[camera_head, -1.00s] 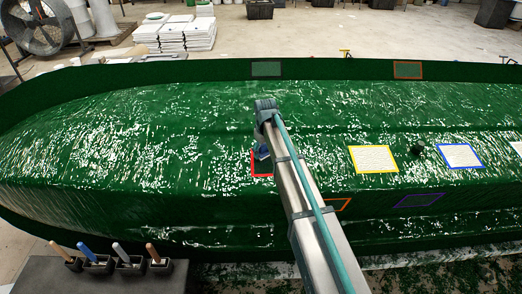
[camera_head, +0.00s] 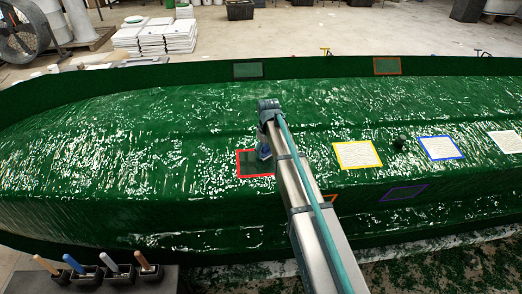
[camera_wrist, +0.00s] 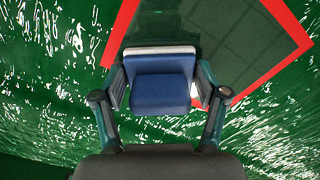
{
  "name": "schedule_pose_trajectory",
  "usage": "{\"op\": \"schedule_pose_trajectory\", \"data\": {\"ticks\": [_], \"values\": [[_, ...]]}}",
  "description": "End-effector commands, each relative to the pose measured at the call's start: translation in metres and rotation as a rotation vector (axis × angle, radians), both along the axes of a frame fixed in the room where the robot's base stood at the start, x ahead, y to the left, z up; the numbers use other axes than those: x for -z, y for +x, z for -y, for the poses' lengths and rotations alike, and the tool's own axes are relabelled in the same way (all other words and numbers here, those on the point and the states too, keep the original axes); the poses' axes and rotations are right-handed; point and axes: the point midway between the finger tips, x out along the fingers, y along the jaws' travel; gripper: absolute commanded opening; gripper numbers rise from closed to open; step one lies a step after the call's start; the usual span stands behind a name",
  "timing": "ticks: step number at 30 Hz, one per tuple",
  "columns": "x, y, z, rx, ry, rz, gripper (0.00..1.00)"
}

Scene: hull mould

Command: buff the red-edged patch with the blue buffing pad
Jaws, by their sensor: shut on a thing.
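The red-edged patch (camera_head: 247,170) lies on the green hull mould (camera_head: 120,160), just left of my gripper (camera_head: 264,151). In the wrist view the red-edged patch (camera_wrist: 245,35) fills the upper right, with dark green squares inside its red border. My gripper (camera_wrist: 160,88) is shut on the blue buffing pad (camera_wrist: 160,92), which has a pale layer along its far side. The pad overlaps the patch's lower part in this view and hides some of its border. I cannot tell whether the pad touches the surface. In the head view the blue pad (camera_head: 264,152) is small and partly hidden.
Yellow-edged (camera_head: 358,155) and blue-edged (camera_head: 440,148) pale patches lie to the right, with a dark knob (camera_head: 400,143) between them. A purple-edged patch (camera_head: 403,193) is nearer. Several handled tools stand in holders (camera_head: 88,275) at the front left.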

Motion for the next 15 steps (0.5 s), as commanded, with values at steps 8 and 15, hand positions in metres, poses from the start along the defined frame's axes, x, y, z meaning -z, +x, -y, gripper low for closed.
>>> {"op": "schedule_pose_trajectory", "data": {"ticks": [8,15], "values": [[0.001,0.001,0.012,-0.001,-0.002,0.0,0.45],[0.001,0.002,0.031,0.002,-0.001,0.0,0.45]]}}
